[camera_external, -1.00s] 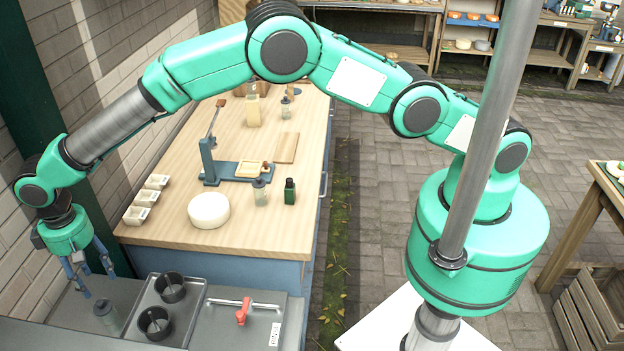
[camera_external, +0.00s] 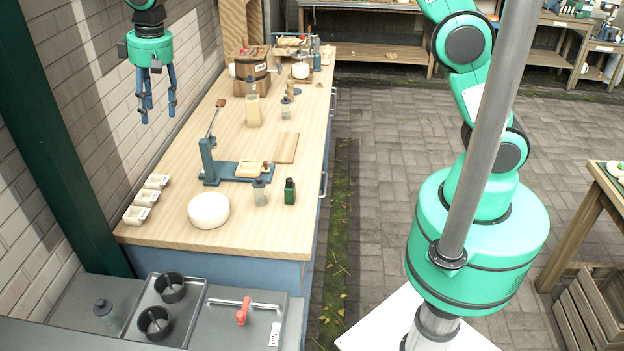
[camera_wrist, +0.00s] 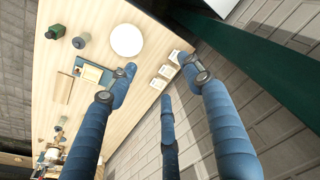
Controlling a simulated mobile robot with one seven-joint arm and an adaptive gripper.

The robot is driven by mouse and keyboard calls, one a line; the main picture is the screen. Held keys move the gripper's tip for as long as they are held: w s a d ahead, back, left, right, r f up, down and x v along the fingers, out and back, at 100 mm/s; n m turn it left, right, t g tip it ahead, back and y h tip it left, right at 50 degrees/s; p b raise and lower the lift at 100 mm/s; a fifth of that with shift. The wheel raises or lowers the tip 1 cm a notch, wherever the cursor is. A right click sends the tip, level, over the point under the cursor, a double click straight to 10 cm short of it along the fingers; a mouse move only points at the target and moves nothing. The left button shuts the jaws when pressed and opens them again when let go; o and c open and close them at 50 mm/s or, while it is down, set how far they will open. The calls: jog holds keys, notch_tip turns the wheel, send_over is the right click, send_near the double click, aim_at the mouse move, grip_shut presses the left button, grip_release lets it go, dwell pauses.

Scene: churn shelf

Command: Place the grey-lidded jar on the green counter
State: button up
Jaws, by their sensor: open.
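A jar with a grey lid (camera_external: 106,314) stands upright on the grey, faintly greenish counter (camera_external: 75,298) at lower left of the external view, left of a tray. A similar grey-lidded glass jar (camera_external: 260,194) stands on the wooden worktop, left of a dark green bottle; it also shows in the wrist view (camera_wrist: 81,41). My gripper (camera_external: 158,110) hangs open and empty in the air at upper left, well above and apart from both jars. Its spread blue fingers (camera_wrist: 160,78) hold nothing in the wrist view.
A tray with two dark cups (camera_external: 170,288) and a grey lid panel with a red-handled bar (camera_external: 243,312) adjoin the counter jar. A white round block (camera_external: 209,210), a blue press (camera_external: 210,165) and small white dishes (camera_external: 146,198) occupy the worktop. A brick wall (camera_external: 85,90) stands at left.

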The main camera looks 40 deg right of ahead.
jog(key=s+d+r+m+t, duration=0.15)
jog(key=d+r, duration=0.35)
jog(key=d, duration=0.7)
jog(key=s+d+r, duration=0.3)
jog(key=d+r, duration=0.2)
jog(key=d, duration=0.6)
jog(key=s+d+r+m+t, duration=0.1)
jog(key=s+d+r, duration=0.25)
jog(key=d, duration=0.85)
jog(key=s+d+f+m+t, duration=0.1)
jog(key=s+d, duration=0.9)
jog(key=s+d+f+m+h, duration=0.1)
jog(key=s+d+f+m, duration=0.1)
jog(key=s+d, duration=0.9)
jog(key=shift+s+f+t, duration=0.15)
jog(key=shift+f+t, duration=0.1)
jog(key=shift+t, duration=0.1)
jog(key=shift+d+f+m, duration=0.1)
jog(key=shift+f+m, duration=0.05)
jog(key=shift+m, duration=0.1)
notch_tip(320, 180, down, 12)
jog(key=b, duration=1.2)
